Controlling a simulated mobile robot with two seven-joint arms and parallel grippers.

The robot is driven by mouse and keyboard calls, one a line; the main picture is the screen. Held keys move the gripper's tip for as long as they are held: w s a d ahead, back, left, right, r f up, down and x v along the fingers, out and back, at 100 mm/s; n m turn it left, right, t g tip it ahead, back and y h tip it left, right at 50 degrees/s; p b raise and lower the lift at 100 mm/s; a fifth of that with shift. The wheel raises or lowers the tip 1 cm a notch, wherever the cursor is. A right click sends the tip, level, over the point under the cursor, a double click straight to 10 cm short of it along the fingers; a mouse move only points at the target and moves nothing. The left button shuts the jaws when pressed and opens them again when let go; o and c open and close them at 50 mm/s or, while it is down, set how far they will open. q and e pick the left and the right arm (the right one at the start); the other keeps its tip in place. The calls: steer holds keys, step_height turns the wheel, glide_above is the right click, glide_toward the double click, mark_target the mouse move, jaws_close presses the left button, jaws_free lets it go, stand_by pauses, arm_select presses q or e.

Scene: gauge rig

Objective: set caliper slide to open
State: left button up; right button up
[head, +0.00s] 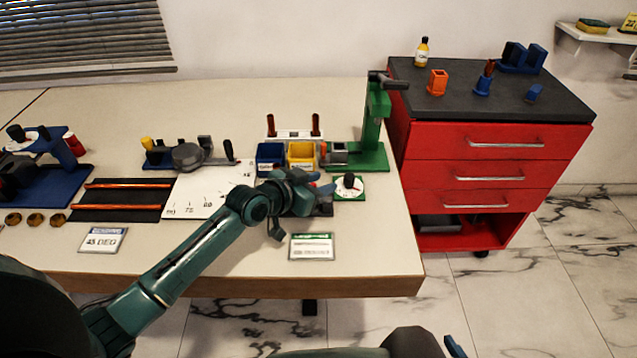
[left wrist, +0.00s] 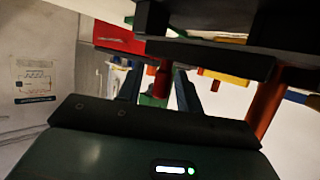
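My left gripper (head: 324,184) reaches over the table from the left, just left of a dial on a green base (head: 348,188). In the left wrist view its two fingers (left wrist: 157,88) stand apart. A red post (left wrist: 162,80) shows in line with the gap between them; I cannot tell whether it is within their grasp. No caliper slide can be clearly made out; a dark part under my left gripper is mostly hidden. At the bottom edge a blue tip (head: 455,346), seemingly of my right gripper, shows only in part.
A green stand (head: 374,130) rises at the table's right edge. Blue (head: 270,155) and yellow (head: 301,154) bins and a white rack with red handles (head: 293,134) stand behind the gripper. A label card (head: 311,247) lies in front. A red cabinet (head: 490,150) is right of the table.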

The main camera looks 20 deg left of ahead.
arm_select(q)
jaws_close()
stand_by(0.3)
stand_by(0.3)
